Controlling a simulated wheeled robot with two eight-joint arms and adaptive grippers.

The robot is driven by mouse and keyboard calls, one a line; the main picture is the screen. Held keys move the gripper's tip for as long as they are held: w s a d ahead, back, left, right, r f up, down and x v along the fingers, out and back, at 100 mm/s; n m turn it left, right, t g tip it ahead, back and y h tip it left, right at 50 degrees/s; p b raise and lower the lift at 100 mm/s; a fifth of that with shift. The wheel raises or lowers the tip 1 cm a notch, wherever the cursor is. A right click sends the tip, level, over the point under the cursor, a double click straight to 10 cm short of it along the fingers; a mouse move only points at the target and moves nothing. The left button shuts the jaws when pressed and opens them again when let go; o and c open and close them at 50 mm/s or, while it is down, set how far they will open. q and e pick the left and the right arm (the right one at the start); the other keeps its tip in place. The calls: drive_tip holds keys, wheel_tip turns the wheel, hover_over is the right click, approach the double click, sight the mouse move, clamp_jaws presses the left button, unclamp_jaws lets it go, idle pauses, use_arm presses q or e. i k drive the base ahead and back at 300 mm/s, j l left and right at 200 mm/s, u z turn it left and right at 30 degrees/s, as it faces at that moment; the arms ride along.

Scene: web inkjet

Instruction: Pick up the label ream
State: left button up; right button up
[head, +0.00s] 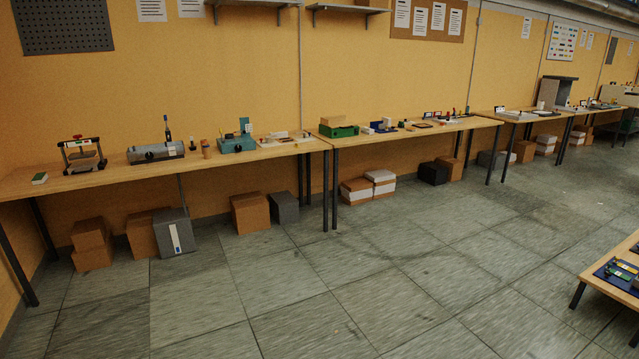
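I cannot tell for sure which thing is the label ream. A small white-and-green block (39,178) lies on the far left of the near workbench. White-topped cartons (356,190) stand on the floor under the second bench. More white boxes (545,144) sit on the floor farther right. Neither of my grippers is in view.
A long row of benches lines the yellow wall, starting with the left bench (230,157). A black-framed press (82,154) and a grey device (155,151) stand on it. Brown boxes (250,213) are below. A low table (610,278) is at right. The middle floor is clear.

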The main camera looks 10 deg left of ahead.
sight(281, 134)
drive_tip(key=i+j+u, duration=0.4)
drive_tip(key=i, duration=0.6)
drive_tip(key=i+u, duration=0.4)
drive_tip(key=i, duration=0.6)
drive_tip(key=i+z, duration=0.1)
drive_tip(key=i, duration=0.7)
drive_tip(key=i+j, duration=0.15)
drive_tip(key=i, duration=0.6)
drive_tip(key=i+z, duration=0.15)
drive_tip(key=i, duration=0.65)
drive_tip(key=i+j+z, duration=0.25)
drive_tip(key=i, duration=0.25)
drive_tip(key=i+j+z, duration=0.1)
drive_tip(key=i+z, duration=0.2)
drive_tip(key=i, duration=0.2)
